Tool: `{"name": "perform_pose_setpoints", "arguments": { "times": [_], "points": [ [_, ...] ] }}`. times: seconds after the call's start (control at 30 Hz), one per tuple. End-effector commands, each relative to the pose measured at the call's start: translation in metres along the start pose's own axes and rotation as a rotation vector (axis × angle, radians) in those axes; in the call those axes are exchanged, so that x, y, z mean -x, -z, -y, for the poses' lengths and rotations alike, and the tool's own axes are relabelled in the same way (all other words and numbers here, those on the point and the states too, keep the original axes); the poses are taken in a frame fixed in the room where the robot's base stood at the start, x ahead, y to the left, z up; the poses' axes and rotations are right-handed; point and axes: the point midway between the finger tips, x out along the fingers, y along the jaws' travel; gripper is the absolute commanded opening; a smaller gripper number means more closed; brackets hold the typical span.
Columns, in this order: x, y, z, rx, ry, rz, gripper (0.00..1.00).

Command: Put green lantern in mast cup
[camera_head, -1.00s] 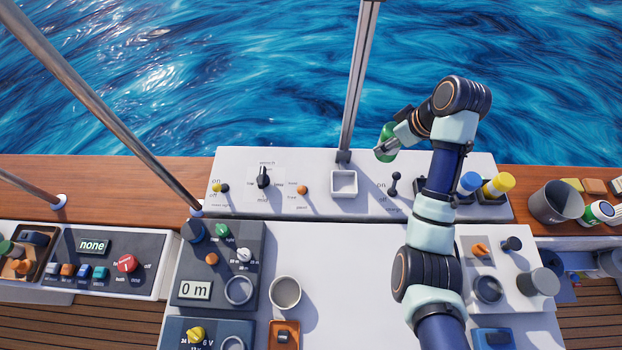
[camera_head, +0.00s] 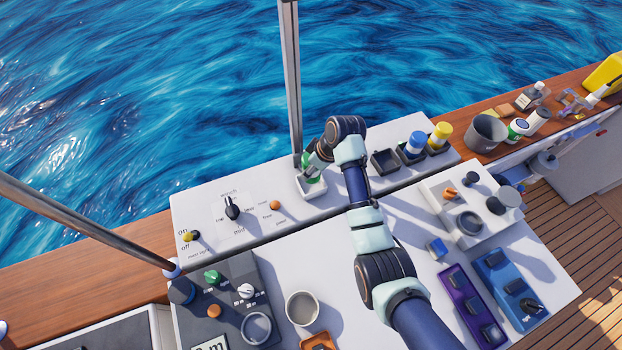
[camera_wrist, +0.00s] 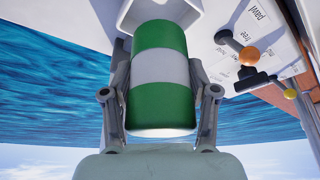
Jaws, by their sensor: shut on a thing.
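The green lantern (camera_wrist: 162,103), a green cylinder with a white band, fills the middle of the wrist view. My gripper (camera_wrist: 161,75) is shut on it, one finger on each side. The white square mast cup (camera_wrist: 150,12) is at the top of that view, directly past the lantern's far end. In the head view the mast cup (camera_head: 311,191) stands at the foot of the mast. My gripper holds the lantern right over the cup, and my wrist and fingers mostly hide the lantern. I cannot tell whether its end is inside the cup.
The metal mast (camera_head: 292,80) rises close beside the cup. An orange knob (camera_head: 275,205) and a black winch knob (camera_head: 232,208) are to the left on the white panel. Empty black holder (camera_head: 384,161) and blue and yellow lanterns (camera_head: 415,142) are to the right.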

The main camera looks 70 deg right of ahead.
Motion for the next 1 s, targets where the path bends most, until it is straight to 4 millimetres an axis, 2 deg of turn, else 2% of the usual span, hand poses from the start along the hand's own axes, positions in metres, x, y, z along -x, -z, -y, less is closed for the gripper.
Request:
{"name": "perform_pose_setpoints", "arguments": {
  "times": [0.1, 0.27, 0.5, 0.87, 0.9, 1.0],
  "points": [
    [-0.015, -0.006, 0.0, 0.001, -0.001, -0.001, 0.16],
    [-0.019, -0.007, -0.001, 0.001, -0.001, -0.001, 0.16],
    [-0.055, -0.022, 0.0, 0.001, 0.001, 0.0, 0.16],
    [-0.059, -0.024, 0.0, 0.001, -0.001, -0.001, 0.16],
    [-0.06, -0.024, 0.0, 0.001, -0.001, -0.001, 0.6],
    [-0.059, -0.024, 0.0, 0.001, -0.001, -0.001, 0.77]
  ]
}}
